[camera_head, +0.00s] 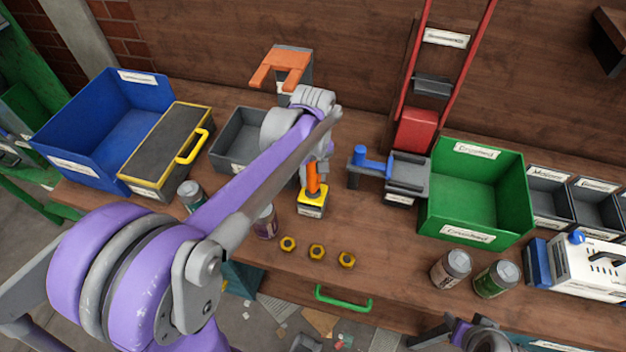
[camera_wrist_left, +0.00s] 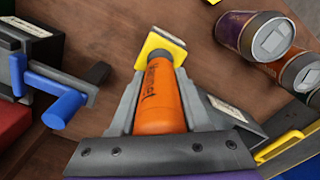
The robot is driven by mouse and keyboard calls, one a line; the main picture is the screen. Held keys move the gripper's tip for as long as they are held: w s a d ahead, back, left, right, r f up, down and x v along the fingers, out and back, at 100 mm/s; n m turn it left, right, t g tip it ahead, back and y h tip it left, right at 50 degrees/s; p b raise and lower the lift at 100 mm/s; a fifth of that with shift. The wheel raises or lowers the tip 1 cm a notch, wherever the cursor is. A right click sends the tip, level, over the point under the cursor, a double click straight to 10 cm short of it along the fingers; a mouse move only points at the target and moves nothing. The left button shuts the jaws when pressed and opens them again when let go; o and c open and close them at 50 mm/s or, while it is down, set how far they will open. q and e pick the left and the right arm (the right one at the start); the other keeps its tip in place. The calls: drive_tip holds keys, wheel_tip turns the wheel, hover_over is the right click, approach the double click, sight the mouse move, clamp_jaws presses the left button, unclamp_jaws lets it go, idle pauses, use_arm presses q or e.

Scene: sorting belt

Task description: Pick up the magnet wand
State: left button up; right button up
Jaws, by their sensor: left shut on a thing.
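The magnet wand (camera_head: 313,195) has an orange handle and a yellow, labelled block at its lower end. In the head view it stands upright at the middle of the workbench. My left gripper (camera_head: 315,168) comes down over it and is shut on the orange handle. In the left wrist view the wand (camera_wrist_left: 158,100) lies between the two grey fingers of my left gripper (camera_wrist_left: 160,88), with the yellow end past the fingertips. I cannot tell whether it touches the wood. My right arm's end (camera_head: 470,336) shows only partly at the bottom edge; its jaws are unclear.
Three yellow nuts (camera_head: 316,251) lie in front of the wand. Cans (camera_head: 265,221) stand to its left, more (camera_head: 452,268) to the right. A blue bin (camera_head: 75,150), a yellow-edged case (camera_head: 150,165) and a green bin (camera_head: 440,225) flank the bench. A blue-handled device (camera_head: 375,163) stands behind right.

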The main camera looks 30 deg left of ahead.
use_arm(q)
clamp_jaws()
drive_tip(key=shift+r, duration=0.1)
